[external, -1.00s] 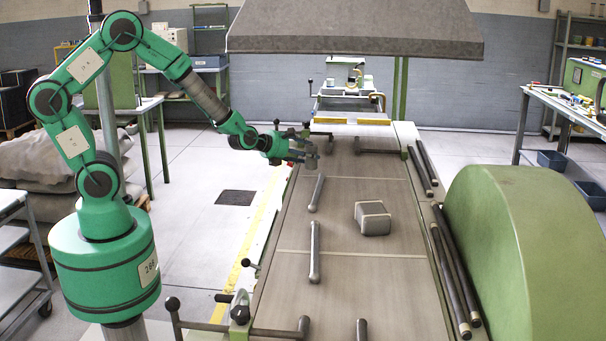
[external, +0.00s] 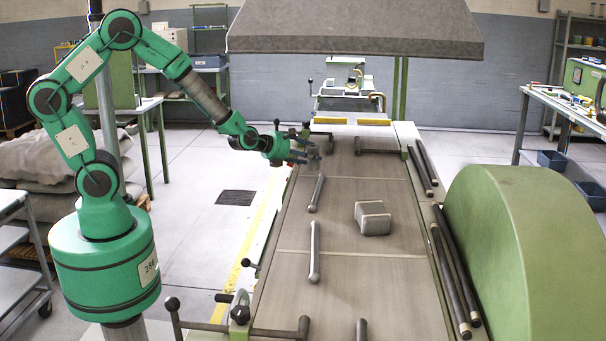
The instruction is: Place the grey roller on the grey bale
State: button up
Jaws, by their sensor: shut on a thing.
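The grey bale (external: 372,218) is a rounded block. It rests on the long table, right of the table's middle line, with clear table around it. My gripper (external: 308,151) is over the far left part of the table, beyond and to the left of the bale. It is shut on a small grey thing (external: 314,154), which looks like the grey roller. The fingers hide part of it, and it is small here. The gripper and the held thing are well apart from the bale.
The long table (external: 350,300) has two pale grey bars (external: 317,193) (external: 315,252) lying along its left half. Dark rods (external: 450,270) lie along the right edge beside a large green rounded housing (external: 530,250). A grey hood (external: 355,30) hangs over the far end.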

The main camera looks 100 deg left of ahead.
jog(key=w+d+r+m+t+h+p, duration=0.1)
jog(key=w+d+r+m+h, duration=0.1)
jog(key=d, duration=1.4)
jog(key=w+d+r+m+t+h+p, duration=0.1)
jog(key=d+r, duration=0.3)
jog(key=d, duration=1.2)
jog(key=shift+w+d+m+h+p, duration=0.25)
jog(key=shift+w+m+h+p, duration=0.2)
jog(key=shift+w+p, duration=0.35)
jog(key=shift+w, duration=0.1)
jog(key=b, duration=0.1)
send_over(367, 207)
jog(key=shift+f, duration=0.75)
jog(key=shift+f+b, duration=0.35)
jog(key=shift+f, duration=1.35)
jog(key=shift+f, duration=0.2)
